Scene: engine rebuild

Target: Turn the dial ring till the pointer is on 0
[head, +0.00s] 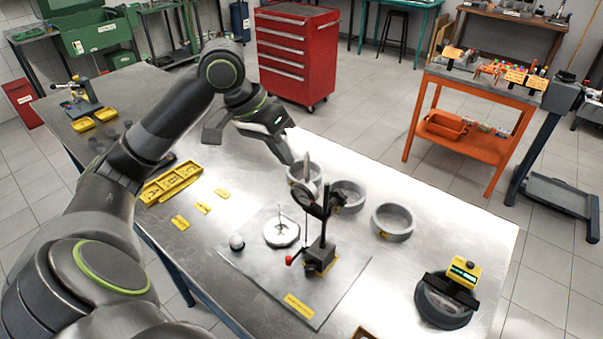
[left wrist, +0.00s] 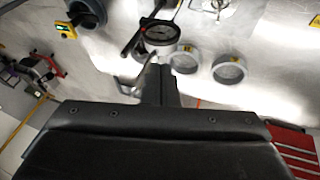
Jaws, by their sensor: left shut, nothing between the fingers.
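The dial gauge (head: 308,196) sits on a dark upright stand (head: 321,250) on a grey plate (head: 262,268). The head view shows the gauge nearly edge-on. In the left wrist view its round dial (left wrist: 161,34), with a dark ring, lies just beyond my fingertips. The pointer and numbers are too small to read. My left gripper (head: 288,158) comes down from behind the gauge, shut and empty, with its tips near the dial. In the left wrist view the shut fingers (left wrist: 159,72) point at the dial's edge; I cannot tell whether they touch. My right gripper is not in view.
Grey rings (head: 393,222) stand behind and right of the gauge. A white disc (head: 281,232) and a small ball (head: 237,242) are on the plate. A yellow tray (head: 172,184) lies left. A dark ring with a yellow device (head: 462,272) stands at right.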

